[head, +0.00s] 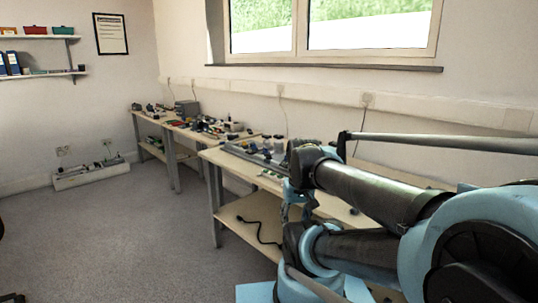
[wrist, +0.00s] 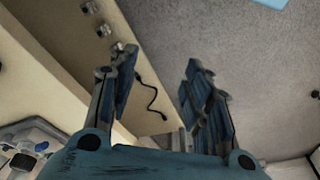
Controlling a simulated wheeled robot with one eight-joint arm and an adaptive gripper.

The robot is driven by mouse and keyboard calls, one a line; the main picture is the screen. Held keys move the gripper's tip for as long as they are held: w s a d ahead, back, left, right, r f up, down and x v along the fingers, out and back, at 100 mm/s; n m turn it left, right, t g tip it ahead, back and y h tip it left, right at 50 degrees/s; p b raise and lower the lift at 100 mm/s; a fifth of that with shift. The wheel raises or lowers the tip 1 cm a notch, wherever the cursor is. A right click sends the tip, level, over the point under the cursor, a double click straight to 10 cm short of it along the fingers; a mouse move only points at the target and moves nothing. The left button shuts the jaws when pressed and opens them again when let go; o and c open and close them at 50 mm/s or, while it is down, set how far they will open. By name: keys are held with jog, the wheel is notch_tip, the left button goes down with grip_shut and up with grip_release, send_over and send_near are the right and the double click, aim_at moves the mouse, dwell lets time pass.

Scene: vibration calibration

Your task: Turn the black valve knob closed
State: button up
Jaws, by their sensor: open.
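In the head view, the workbench (head: 226,163) carries a grey apparatus and small dark parts, too small to tell apart; my arm covers the bench's right part. In the wrist view, my gripper (wrist: 158,82) is open, with its two blue-grey fingers apart and nothing between them but background. A wooden shelf or bench surface and grey floor show beyond the fingers. My fingertips cannot be made out in the head view.
A black cable (head: 262,233) lies on the bench's lower shelf and also shows between my fingers in the wrist view (wrist: 152,97). A second bench (head: 186,131) with clutter stands farther back.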

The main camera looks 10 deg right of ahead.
jog(key=w+r+m, duration=0.3)
jog(key=w+r, duration=1)
jog(key=w+r+m+g, duration=0.1)
jog(key=w+r+m, duration=0.3)
jog(key=w, duration=1.1)
jog(key=w+r+m+g, duration=0.1)
jog(key=w+r, duration=0.5)
jog(key=w, duration=0.8)
jog(key=m, duration=0.3)
send_over(269, 156)
jog(key=w, duration=0.1)
notch_tip(269, 156, down, 4)
jog(key=r, duration=0.1)
notch_tip(269, 156, down, 17)
jog(key=shift+f, duration=0.15)
jog(key=shift+c, duration=0.5)
jog(key=shift+w, duration=0.1)
grip_shut()
